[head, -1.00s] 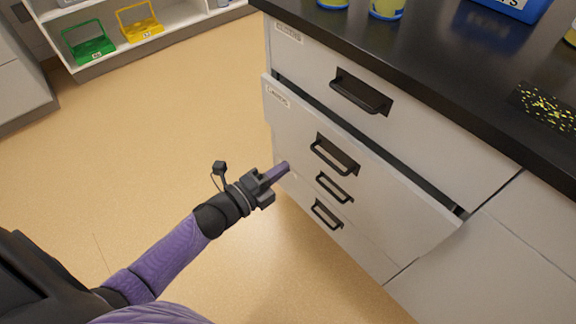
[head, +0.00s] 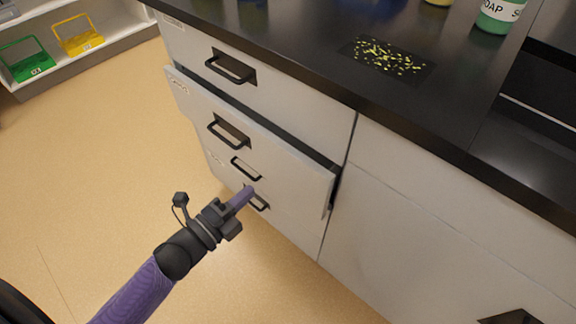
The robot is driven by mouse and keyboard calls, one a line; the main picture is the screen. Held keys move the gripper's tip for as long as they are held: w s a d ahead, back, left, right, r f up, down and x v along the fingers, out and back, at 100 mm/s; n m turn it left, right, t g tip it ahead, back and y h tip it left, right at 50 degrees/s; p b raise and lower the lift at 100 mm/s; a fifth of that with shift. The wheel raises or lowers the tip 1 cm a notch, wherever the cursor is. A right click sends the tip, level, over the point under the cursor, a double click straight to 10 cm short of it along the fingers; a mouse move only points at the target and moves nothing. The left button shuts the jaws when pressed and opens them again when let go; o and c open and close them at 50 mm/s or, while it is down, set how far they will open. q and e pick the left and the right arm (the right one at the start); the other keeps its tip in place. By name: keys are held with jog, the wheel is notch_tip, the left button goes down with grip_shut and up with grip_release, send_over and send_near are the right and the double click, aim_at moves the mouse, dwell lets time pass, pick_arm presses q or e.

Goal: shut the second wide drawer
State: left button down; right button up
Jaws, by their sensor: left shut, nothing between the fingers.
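The second wide drawer (head: 282,168) is below the top drawer (head: 295,110) in the grey cabinet. It stands partly open, with a dark gap along its top edge and its front standing out from the cabinet face. Its black handle (head: 228,133) is on the left part of the front. My left gripper (head: 246,192) is shut and empty. In the picture it overlaps the lower drawer handle (head: 258,203); whether it touches anything I cannot tell. My right gripper is not in view.
A black worktop (head: 300,62) with a sharp front edge lies above the drawers. A speckled mat (head: 388,60) and a green soap bottle (head: 499,14) are on it. A green basket (head: 28,62) and a yellow basket (head: 80,38) sit on a shelf. The floor at left is clear.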

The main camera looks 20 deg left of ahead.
aim_at(289, 158)
pick_arm(q)
jog(key=b+x, duration=0.3)
jog(key=x, duration=0.7)
jog(key=shift+w, duration=0.1)
